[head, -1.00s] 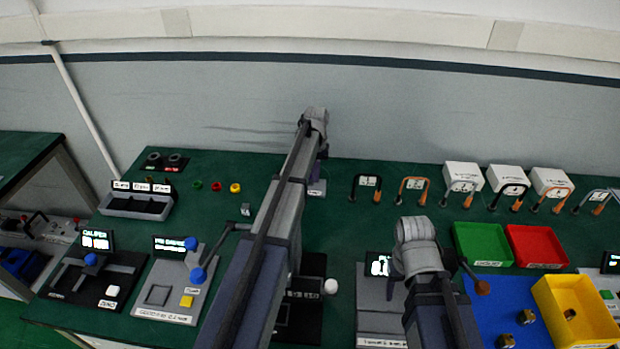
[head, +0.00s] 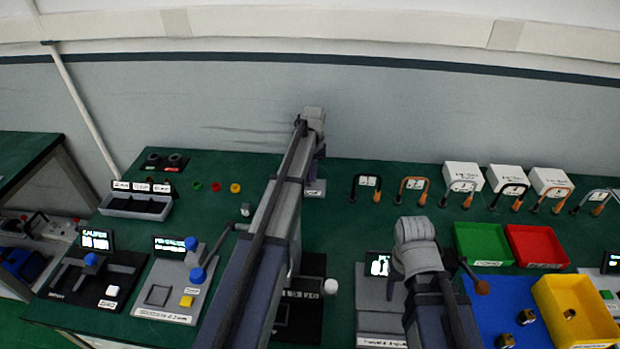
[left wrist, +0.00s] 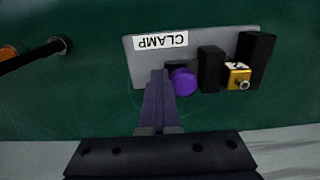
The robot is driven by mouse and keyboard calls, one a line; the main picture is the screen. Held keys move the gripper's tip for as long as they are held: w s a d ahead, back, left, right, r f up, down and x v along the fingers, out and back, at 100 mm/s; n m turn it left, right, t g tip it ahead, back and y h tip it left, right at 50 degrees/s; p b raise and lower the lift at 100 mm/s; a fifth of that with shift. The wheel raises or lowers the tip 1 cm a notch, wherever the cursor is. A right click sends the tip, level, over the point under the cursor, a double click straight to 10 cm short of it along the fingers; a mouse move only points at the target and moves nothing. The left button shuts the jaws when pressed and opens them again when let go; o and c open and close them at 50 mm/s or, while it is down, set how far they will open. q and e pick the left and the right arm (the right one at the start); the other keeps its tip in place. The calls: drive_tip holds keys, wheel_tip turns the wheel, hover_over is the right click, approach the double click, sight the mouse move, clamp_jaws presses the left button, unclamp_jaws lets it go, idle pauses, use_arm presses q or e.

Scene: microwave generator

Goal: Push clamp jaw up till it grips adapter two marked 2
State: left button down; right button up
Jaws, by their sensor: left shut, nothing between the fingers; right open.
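In the left wrist view the clamp is a grey plate (left wrist: 145,66) labelled CLAMP. It carries a round purple knob (left wrist: 184,81), a black jaw block (left wrist: 211,70) beside it and a second black block (left wrist: 256,62). A gold adapter (left wrist: 239,77) with a white label sits between the blocks; its number is not readable. The gap between jaw block and adapter looks very small; contact cannot be told. My left gripper (left wrist: 158,78) is shut and empty, its fingertips beside the knob, touching or nearly so. In the head view the clamp plate (head: 316,188) is partly hidden by my left arm.
A black and orange cable (left wrist: 40,52) lies left in the wrist view. In the head view, cable loops (head: 367,183) stand right of the clamp. Green (head: 482,240), red (head: 537,242) and yellow (head: 578,308) bins stand further right.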

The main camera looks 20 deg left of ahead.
use_arm(q)
drive_tip(key=shift+a, duration=0.25)
drive_tip(key=shift+d, duration=0.4)
use_arm(e)
drive_tip(key=shift+a, duration=0.1)
use_arm(q)
drive_tip(key=shift+w+d, duration=0.1)
drive_tip(key=shift+d, duration=0.1)
drive_tip(key=shift+r, duration=0.1)
use_arm(e)
drive_tip(key=shift+r, duration=0.1)
use_arm(q)
wheel_tip(320, 180, up, 8)
drive_tip(key=p, duration=0.8)
use_arm(e)
wheel_tip(320, 180, up, 8)
use_arm(q)
drive_tip(key=shift+d, duration=0.1)
